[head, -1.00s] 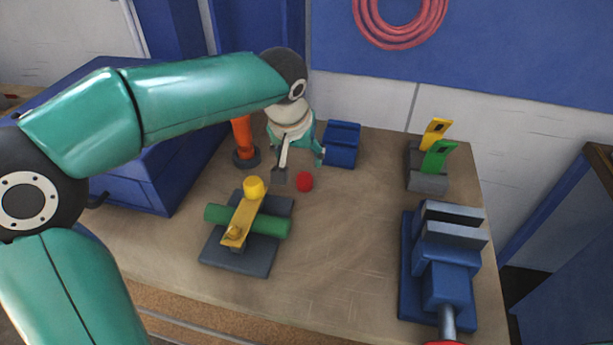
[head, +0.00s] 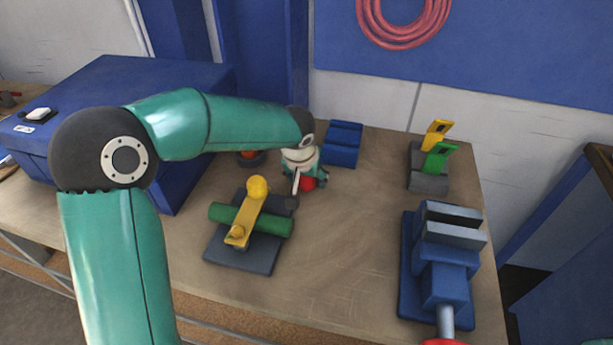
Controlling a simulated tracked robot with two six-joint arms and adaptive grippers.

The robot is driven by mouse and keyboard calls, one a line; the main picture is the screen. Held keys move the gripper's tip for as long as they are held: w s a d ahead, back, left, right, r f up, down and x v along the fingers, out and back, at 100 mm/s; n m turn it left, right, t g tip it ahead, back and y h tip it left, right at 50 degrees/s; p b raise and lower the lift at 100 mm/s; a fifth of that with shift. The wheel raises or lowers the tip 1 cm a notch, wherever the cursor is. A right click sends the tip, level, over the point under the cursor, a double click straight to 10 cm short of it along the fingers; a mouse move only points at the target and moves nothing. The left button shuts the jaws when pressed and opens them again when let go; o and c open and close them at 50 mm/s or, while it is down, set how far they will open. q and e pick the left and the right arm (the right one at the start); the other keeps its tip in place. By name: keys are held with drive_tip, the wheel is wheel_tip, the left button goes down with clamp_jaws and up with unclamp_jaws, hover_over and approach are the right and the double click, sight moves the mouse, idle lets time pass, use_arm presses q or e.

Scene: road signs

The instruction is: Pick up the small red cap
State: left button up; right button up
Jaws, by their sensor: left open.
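The small red cap (head: 308,184) sits on the workbench, partly hidden by my left gripper. My left gripper (head: 308,188) is open and points down at the cap, with a finger in front of it on the left and another part on its right. It seems to be around or just above the cap; I cannot tell whether it touches it. My right gripper does not show.
A grey base with a green bar and yellow lever (head: 245,215) stands left of the cap. A blue block (head: 342,145) is close behind. A blue vise (head: 440,270) and a grey holder (head: 428,178) stand right. The bench middle is clear.

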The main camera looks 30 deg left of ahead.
use_arm(q)
drive_tip(key=shift+c, duration=0.3)
drive_tip(key=c, duration=0.7)
drive_tip(key=shift+r, duration=0.15)
wheel_tip(320, 180, up, 20)
drive_tip(key=shift+f+p, duration=0.1)
drive_tip(key=shift+p, duration=0.4)
